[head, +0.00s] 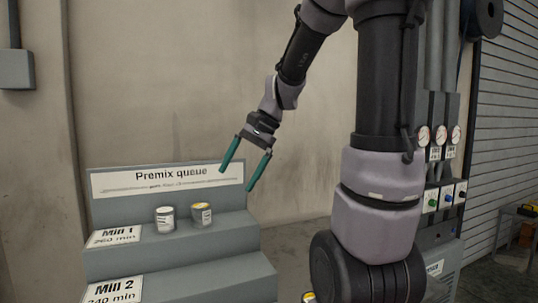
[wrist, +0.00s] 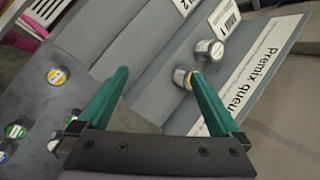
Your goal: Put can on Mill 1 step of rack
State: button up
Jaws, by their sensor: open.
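The grey stepped rack (head: 225,240) stands left of my arm, with a "Premix queue" sign (head: 168,179) at its back. The Mill 1 label (head: 113,236) lies at the left of its upper step. Two cans stand upright on that step: a pale-lidded can (head: 165,219) and a yellow-lidded can (head: 201,214). Both show in the wrist view, the pale one (wrist: 210,48) and the yellow one (wrist: 181,78), the latter beside a fingertip in the picture. My gripper (head: 238,178) is open and empty, above the rack's right part; its teal fingers (wrist: 160,73) spread apart.
The Mill 2 label (head: 114,290) marks the lower step, whose visible part is bare. In the wrist view, another yellow-lidded can (wrist: 57,76) and several cans with green or blue lids (wrist: 15,131) stand on a grey surface. A gauge panel (head: 438,140) is at right.

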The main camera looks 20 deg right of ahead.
jog(key=s+d+r+n+t+h, duration=0.3)
jog(key=s+d+r+n+t, duration=0.1)
jog(key=s, duration=0.6)
notch_tip(320, 180, up, 2)
jog(key=shift+s+r+n+t+h, duration=0.1)
jog(key=shift+s+n+t+h, duration=0.2)
jog(key=shift+n+t, duration=0.5)
